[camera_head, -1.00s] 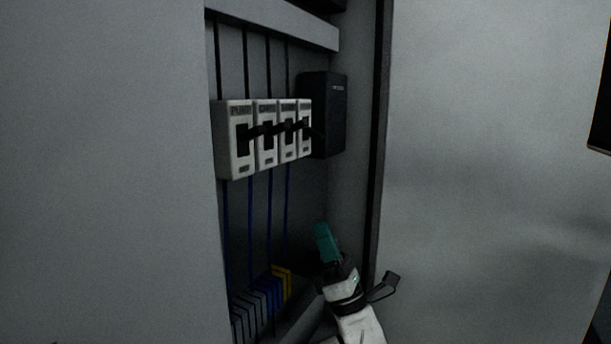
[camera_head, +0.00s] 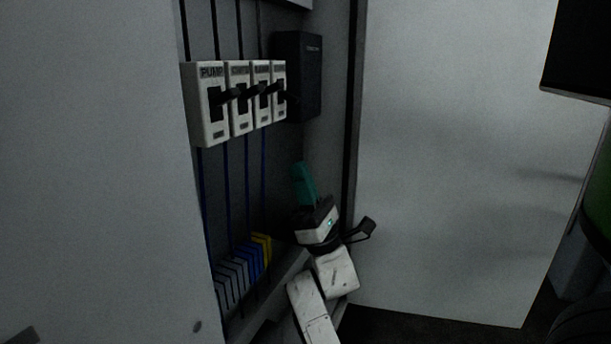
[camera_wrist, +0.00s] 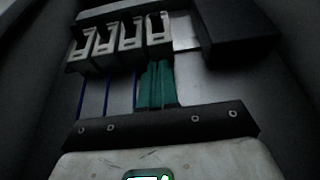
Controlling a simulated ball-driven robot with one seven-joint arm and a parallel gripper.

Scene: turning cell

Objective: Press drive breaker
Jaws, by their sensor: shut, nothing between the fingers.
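A row of several white breakers with black levers is mounted on the back wall of an open cabinet. The leftmost breaker (camera_head: 209,104) reads PUMP; the other labels are too blurred to tell which is the drive breaker. The rightmost breaker (camera_head: 279,91) is partly covered by a neighbour's lever; it shows in the wrist view (camera_wrist: 158,27) too. My gripper (camera_head: 298,166) has teal fingers, shut and empty. It is inside the cabinet opening, below the right end of the row. In the wrist view, its fingertips (camera_wrist: 156,64) point towards the rightmost breaker. Contact cannot be told.
A black box (camera_head: 298,77) sits right of the breakers and also shows in the wrist view (camera_wrist: 236,32). Grey, blue and yellow terminal blocks (camera_head: 243,270) lie below, with wires above them. A pale cabinet door (camera_head: 450,160) stands open at right. A grey panel (camera_head: 90,170) fills the left.

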